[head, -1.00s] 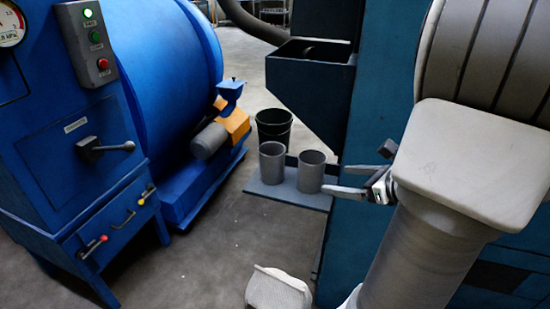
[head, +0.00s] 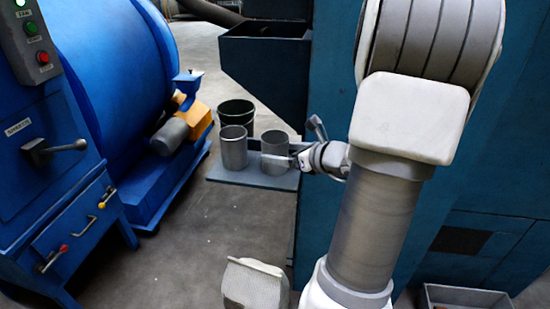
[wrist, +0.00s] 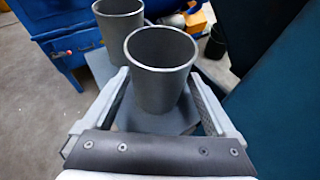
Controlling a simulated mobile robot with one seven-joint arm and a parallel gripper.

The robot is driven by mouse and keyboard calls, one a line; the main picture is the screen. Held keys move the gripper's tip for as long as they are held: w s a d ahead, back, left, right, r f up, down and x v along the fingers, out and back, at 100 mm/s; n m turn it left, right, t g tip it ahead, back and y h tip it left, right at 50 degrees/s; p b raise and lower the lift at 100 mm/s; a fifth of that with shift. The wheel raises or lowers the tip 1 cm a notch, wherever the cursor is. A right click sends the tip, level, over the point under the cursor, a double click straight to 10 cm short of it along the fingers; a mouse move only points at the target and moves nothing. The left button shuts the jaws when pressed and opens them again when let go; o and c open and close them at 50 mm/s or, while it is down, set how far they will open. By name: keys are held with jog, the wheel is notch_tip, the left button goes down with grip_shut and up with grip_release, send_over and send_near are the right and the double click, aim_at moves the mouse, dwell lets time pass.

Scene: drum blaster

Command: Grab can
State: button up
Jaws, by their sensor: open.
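Two grey open-topped cans stand upright on a flat blue-grey platform (head: 222,172). The left can (head: 233,148) and the right can (head: 275,150) are side by side in the head view. In the wrist view the nearer can (wrist: 160,75) lies between the two fingers of my open gripper (wrist: 160,100), and the other can (wrist: 117,24) stands behind it to the left. In the head view my gripper (head: 305,146) is at the right side of the right can, and one finger overlaps that can's front. I cannot tell whether the fingers touch it.
A dark bucket (head: 238,111) stands behind the cans. A blue drum machine (head: 120,75) is on the left, with a teal cabinet (head: 325,85) on the right and its dark hopper (head: 265,60) above the platform. Open floor (head: 180,220) lies in front.

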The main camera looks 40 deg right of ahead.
aim_at(275, 142)
jog(key=b+x, duration=0.1)
jog(key=x, duration=0.4)
jog(key=shift+w+a+r, duration=0.15)
jog(key=shift+r, duration=0.05)
jog(key=c, duration=1.1)
jog(key=shift+c, duration=0.5)
jog(key=shift+r, duration=0.15)
